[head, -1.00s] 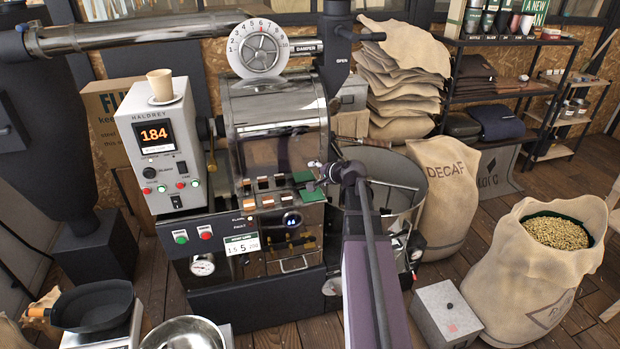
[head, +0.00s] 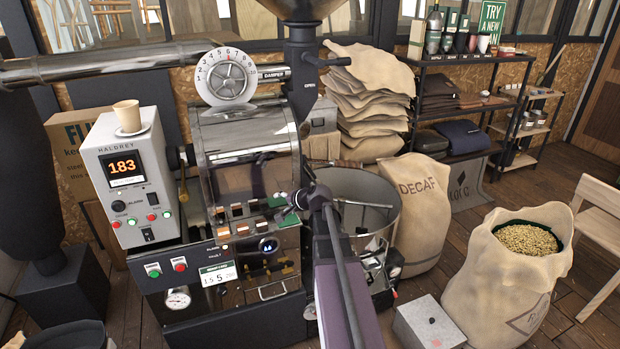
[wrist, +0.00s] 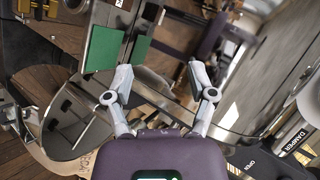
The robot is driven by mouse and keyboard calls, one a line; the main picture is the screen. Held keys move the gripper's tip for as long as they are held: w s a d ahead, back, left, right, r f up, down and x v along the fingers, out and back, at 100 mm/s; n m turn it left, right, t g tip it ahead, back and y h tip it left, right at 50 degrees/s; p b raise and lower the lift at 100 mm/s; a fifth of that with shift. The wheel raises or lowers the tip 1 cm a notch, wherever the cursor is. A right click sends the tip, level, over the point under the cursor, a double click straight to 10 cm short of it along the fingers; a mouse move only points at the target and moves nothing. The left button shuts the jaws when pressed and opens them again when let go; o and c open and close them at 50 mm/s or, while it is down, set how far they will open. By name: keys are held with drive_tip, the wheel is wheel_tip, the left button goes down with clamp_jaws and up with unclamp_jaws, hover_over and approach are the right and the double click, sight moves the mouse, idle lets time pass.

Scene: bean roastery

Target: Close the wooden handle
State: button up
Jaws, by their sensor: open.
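The coffee roaster (head: 240,140) stands at centre left in the head view, with a row of coloured chips, a green plate (head: 290,219) and a front door below. A tan, wood-coloured lever (head: 184,186) hangs between the control box and drum; I cannot tell if it is the wooden handle. My gripper (head: 284,198) is by the drum front, close to the green plate, partly hidden by my own arm. In the wrist view my gripper (wrist: 159,73) has its two fingers apart with nothing between them. Green panels (wrist: 104,48) lie ahead and left of the fingers.
A round cooling bin (head: 362,205) stands right of my arm. A DECAF sack (head: 418,200), an open bean sack (head: 515,270) and a grey box (head: 428,322) stand further right. Some floor shows at the right.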

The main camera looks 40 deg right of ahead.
drive_tip(key=shift+d+f, duration=0.1)
drive_tip(key=shift+d, duration=0.4)
drive_tip(key=c, duration=0.7)
drive_tip(key=shift+m+t, duration=0.8)
drive_tip(key=d+b, duration=0.1)
drive_tip(key=d, duration=0.5)
drive_tip(key=s+d+b, duration=0.1)
drive_tip(key=d, duration=0.3)
drive_tip(key=shift+s+f+b, duration=0.1)
drive_tip(key=shift+f+b, duration=0.1)
drive_tip(key=shift+b, duration=0.15)
clamp_jaws()
drive_tip(key=s+d+m+t+h+b, duration=0.1)
drive_tip(key=s+d, duration=0.3)
drive_tip(key=d, duration=0.5)
drive_tip(key=s+d+r+m+t+h+b, duration=0.1)
drive_tip(key=s+d+t+b, duration=0.1)
drive_tip(key=s+d, duration=0.3)
drive_tip(key=s+d+r+m+t+h+b, duration=0.1)
drive_tip(key=s+d, duration=0.3)
drive_tip(key=d, duration=0.9)
drive_tip(key=shift+s+d+r+m+t+b, duration=0.2)
drive_tip(key=shift+s+d+m+t+b, duration=0.15)
drive_tip(key=shift+t+b, duration=0.35)
drive_tip(key=shift+w, duration=0.1)
